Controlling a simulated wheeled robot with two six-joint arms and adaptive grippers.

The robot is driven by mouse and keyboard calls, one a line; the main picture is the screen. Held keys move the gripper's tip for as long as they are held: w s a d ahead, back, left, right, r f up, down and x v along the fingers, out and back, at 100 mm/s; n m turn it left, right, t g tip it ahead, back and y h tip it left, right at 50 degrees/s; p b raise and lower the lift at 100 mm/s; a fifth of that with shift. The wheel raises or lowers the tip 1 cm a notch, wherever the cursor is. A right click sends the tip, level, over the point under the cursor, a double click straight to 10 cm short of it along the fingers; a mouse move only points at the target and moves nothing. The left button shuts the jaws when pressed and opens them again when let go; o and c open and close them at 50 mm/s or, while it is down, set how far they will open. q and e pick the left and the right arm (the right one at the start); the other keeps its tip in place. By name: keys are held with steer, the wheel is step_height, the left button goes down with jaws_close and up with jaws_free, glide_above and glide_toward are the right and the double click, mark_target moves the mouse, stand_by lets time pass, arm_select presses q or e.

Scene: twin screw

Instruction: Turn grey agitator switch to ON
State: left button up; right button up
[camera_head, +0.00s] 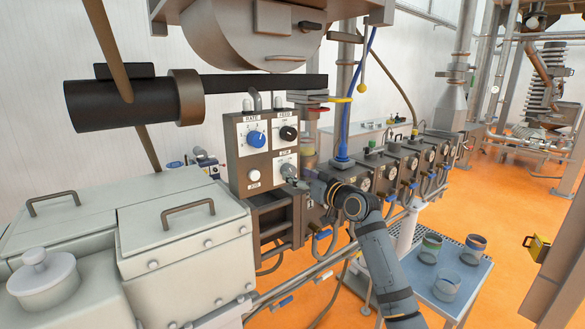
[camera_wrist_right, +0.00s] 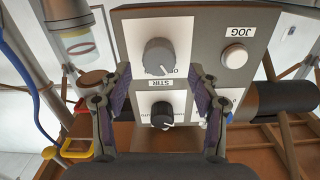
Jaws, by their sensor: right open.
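The grey agitator switch (camera_head: 287,169) is a round knob at the lower right of the control panel, by the STIR label. In the right wrist view, which is upside down, the grey knob (camera_wrist_right: 159,56) sits at the upper middle, and the small print beside it is partly hidden. My right gripper (camera_head: 297,184) is just in front of the panel at the grey knob. In the wrist view my right gripper (camera_wrist_right: 160,72) is open, one finger on each side of the knob, with gaps showing. My left gripper is out of view.
The panel (camera_head: 238,167) also holds a blue RATE knob (camera_head: 256,139), a black FEED knob (camera_head: 288,133) and a white JOG button (camera_head: 253,174). A row of grey machine modules runs right. A small table (camera_head: 467,291) with several cups stands at lower right.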

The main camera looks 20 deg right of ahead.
mark_target(292, 172)
steer(key=x, duration=0.3)
steer(key=shift+w+p, duration=0.25)
steer(key=shift+p, duration=0.1)
steer(key=c, duration=1.2)
